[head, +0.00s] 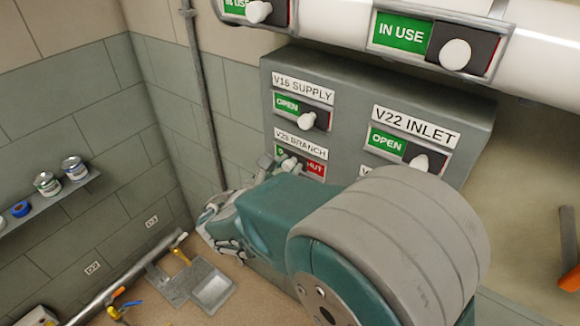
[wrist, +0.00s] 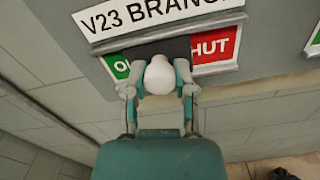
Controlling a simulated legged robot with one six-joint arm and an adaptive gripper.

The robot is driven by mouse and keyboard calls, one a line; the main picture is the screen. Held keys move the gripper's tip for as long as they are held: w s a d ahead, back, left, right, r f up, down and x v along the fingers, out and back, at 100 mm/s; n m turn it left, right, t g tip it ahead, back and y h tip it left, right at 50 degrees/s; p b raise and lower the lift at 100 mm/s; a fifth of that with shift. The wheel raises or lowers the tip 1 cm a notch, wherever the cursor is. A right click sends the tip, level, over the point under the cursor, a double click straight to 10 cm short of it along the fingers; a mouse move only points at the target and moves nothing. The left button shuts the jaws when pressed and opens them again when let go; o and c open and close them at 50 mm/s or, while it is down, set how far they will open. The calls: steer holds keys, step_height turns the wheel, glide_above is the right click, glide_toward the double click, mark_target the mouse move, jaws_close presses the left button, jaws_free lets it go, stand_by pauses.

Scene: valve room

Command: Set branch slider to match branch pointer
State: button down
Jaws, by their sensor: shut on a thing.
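The V23 BRANCH slider is a dark plate with a white knob (wrist: 159,75), under the V23 BRANCH label (wrist: 155,18). My gripper (wrist: 158,86) is shut on the knob, one finger on each side. Green with an "O" shows left of the dark plate, and red with "HUT" shows at its right, so the slider stands between the two ends. In the head view the branch label (head: 300,143) and the red part (head: 315,168) show above my arm, and my gripper (head: 283,163) is partly hidden. I cannot make out a branch pointer.
On the same grey panel are the V16 SUPPLY slider (head: 308,121) and V22 INLET slider (head: 420,162), both showing OPEN. IN USE sliders (head: 454,54) sit on the white pipe above. A shelf (head: 50,203) with cans is at left. An orange handle (head: 570,279) is at right.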

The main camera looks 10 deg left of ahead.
steer(key=shift+w+a+r, duration=0.1)
steer(key=shift+w+a, duration=0.2)
steer(key=shift+a, duration=0.25)
steer(key=shift+w+a+r, duration=0.1)
steer(key=shift+w+a, duration=0.2)
steer(key=shift+a, duration=0.25)
steer(key=c, duration=0.6)
jaws_free()
steer(key=shift+o, duration=1)
steer(key=shift+w+a, duration=0.1)
steer(key=shift+a+f, duration=0.15)
steer(key=v, duration=1.2)
steer(key=shift+a+f, duration=0.1)
steer(key=shift+f, duration=0.05)
